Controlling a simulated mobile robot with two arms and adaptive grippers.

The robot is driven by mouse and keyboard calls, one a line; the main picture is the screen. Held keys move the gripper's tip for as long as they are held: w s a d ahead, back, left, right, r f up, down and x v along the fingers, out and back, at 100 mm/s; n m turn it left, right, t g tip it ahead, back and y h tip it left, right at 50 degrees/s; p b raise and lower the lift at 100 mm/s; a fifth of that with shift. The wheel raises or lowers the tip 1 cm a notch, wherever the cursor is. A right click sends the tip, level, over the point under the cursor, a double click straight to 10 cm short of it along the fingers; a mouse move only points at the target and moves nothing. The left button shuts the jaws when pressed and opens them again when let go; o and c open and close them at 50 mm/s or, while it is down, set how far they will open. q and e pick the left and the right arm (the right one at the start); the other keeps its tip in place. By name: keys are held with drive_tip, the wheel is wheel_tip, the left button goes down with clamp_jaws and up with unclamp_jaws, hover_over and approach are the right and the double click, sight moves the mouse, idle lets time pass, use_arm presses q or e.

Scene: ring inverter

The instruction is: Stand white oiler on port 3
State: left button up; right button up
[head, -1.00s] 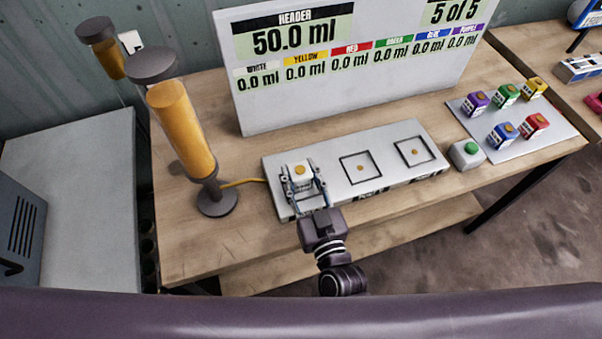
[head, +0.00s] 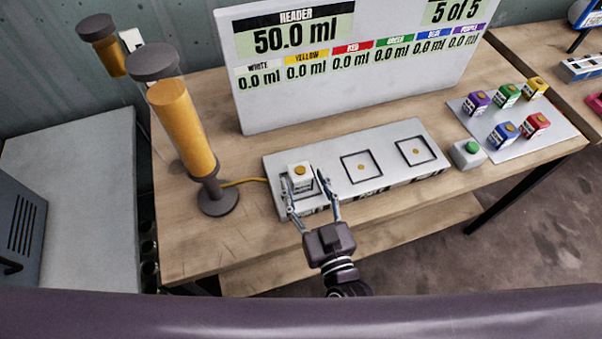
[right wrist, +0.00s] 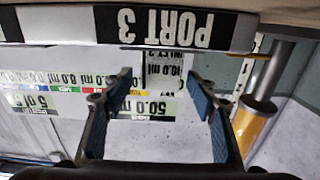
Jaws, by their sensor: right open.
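The white oiler (head: 299,171), a small white block with a yellow-orange top, stands upright on the left pad of the long grey platform (head: 400,180). In the right wrist view, which is upside down, the label PORT 3 (right wrist: 160,27) shows on the platform's front edge. My right gripper (head: 305,178) is open and empty, its fingers low in front of the oiler, apart from it as far as I can tell. The gripper's two blue-padded fingers also show spread in the right wrist view (right wrist: 160,85). My left gripper is not in view.
Two framed pads (head: 362,166) (head: 415,151) to the right are empty. A green button box (head: 467,154) and a tray (head: 520,148) with several coloured oilers stand further right. A yellow-filled cylinder (head: 183,125) stands at left. A display board (head: 350,95) stands behind.

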drive_tip(key=b+v, duration=0.1)
drive_tip(key=v, duration=0.7)
drive_tip(key=shift+a, duration=0.1)
drive_tip(key=shift+s+r, duration=0.1)
drive_tip(key=shift+s, duration=0.3)
